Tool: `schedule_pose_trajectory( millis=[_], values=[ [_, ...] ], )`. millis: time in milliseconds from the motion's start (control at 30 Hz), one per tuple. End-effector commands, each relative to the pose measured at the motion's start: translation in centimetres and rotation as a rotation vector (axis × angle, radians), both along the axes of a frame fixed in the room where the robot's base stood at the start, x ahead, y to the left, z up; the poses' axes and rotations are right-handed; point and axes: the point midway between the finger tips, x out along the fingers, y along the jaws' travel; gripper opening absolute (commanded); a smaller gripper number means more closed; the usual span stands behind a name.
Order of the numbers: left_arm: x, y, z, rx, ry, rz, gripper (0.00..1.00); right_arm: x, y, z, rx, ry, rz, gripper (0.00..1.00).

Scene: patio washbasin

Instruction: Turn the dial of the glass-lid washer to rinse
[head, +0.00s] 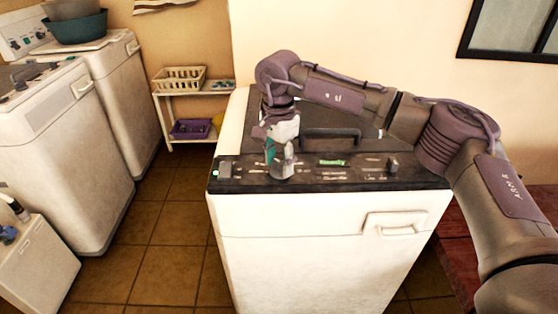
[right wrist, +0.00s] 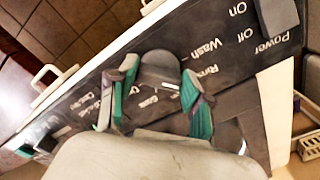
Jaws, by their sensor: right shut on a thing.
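The glass-lid washer is the white machine (head: 300,215) in the middle of the head view, with a dark lid and a dark control panel (head: 340,175) along its front edge. My right gripper (head: 279,165) reaches down to the left part of this panel. In the right wrist view its teal-and-grey fingers (right wrist: 160,88) are on both sides of a dark grey dial (right wrist: 160,68), shut on it. Labels reading Wash and, partly covered, Rinse are beside the dial. I cannot tell which label it points to. My left gripper is not in view.
Another knob (head: 392,165) is at the panel's right and one (head: 225,169) at its left end. A lid handle (head: 330,133) stands behind the panel. White machines (head: 60,140) line the left side, with clear tiled floor between. A shelf (head: 195,95) with baskets is behind.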

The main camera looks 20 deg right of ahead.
Motion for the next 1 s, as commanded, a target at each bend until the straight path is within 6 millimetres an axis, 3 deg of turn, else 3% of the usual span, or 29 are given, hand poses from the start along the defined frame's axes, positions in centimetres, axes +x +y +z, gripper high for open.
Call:
schedule_pose_trajectory(
  millis=[233,267,400,767,1000],
  values=[
    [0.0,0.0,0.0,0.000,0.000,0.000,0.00,0.1,0.0,0.3,0.003,-0.006,-0.003,0.15],
    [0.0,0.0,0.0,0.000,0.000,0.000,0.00,0.1,0.0,0.3,0.003,-0.006,-0.003,0.53],
    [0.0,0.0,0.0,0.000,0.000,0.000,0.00,0.1,0.0,0.2,0.002,-0.005,-0.003,0.75],
    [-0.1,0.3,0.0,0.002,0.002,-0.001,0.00,0.1,0.0,0.5,0.001,-0.003,-0.002,0.75],
    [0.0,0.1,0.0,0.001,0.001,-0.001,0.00,0.1,0.1,4.4,0.003,-0.006,-0.003,0.75]
  ],
)
